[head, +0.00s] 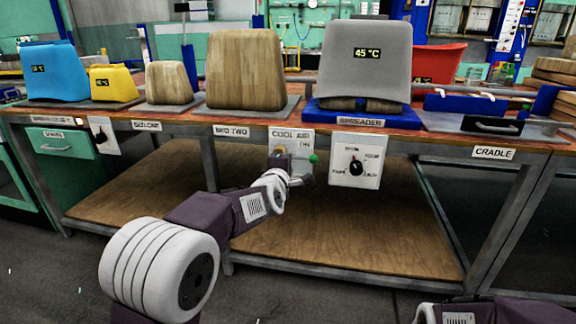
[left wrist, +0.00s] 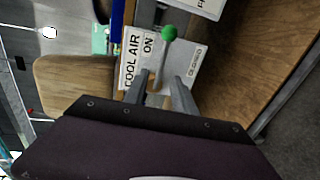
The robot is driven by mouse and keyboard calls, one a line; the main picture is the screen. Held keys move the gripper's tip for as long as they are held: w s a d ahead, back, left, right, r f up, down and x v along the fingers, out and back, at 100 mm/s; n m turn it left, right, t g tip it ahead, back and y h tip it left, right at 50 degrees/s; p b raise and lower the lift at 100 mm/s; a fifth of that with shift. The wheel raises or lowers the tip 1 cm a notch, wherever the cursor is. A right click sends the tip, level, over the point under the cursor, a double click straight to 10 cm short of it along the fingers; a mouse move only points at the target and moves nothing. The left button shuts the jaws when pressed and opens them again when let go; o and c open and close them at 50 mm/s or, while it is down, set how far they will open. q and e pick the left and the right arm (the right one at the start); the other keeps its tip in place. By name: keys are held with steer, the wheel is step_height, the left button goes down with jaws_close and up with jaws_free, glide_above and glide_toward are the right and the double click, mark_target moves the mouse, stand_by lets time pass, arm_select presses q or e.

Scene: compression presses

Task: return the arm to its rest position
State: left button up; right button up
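My left arm reaches forward to the COOL AIR plate (head: 305,141) on the front edge of the bench. My left gripper (head: 297,180) is at that plate. In the left wrist view its two fingers (left wrist: 161,88) stand apart, with the lever stem between them and a gap visible on the right side. The lever ends in a green knob (left wrist: 169,33), beyond the fingertips and beside the word ON. The knob also shows in the head view (head: 313,158). Part of my right arm shows at the bottom right of the head view; its gripper is out of view.
The bench (head: 360,133) carries a grey-covered form (head: 365,60) reading 45 °C on a blue base, wooden forms (head: 245,70), and blue (head: 54,71) and yellow (head: 113,84) ones. A dial plate (head: 357,162) hangs right of the lever. A wooden shelf (head: 330,240) lies below.

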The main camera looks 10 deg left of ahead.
arm_select(q)
steer(key=s+a+r+g+p, duration=0.1)
steer(key=s+a+r+p, duration=0.3)
steer(key=p, duration=0.3)
steer(key=s+a+f+m+g+p, duration=0.1)
steer(key=s+f+m+g, duration=0.45)
steer(key=s+f, duration=0.4)
steer(key=s+f+m+g+p, duration=0.1)
steer(key=s+f+m+g, duration=0.4)
steer(key=s, duration=0.7)
steer(key=s+a+f+m+g+p, duration=0.1)
steer(key=s+f+m+g, duration=0.2)
steer(key=s+f+m, duration=0.65)
step_height(320, 180, up, 40)
steer(key=s+n+p, duration=0.1)
steer(key=n+p, duration=0.1)
steer(key=p, duration=3.5)
steer(key=shift+s+f+p, duration=0.2)
steer(key=shift+f+p, duration=0.05)
steer(key=shift+p, duration=0.1)
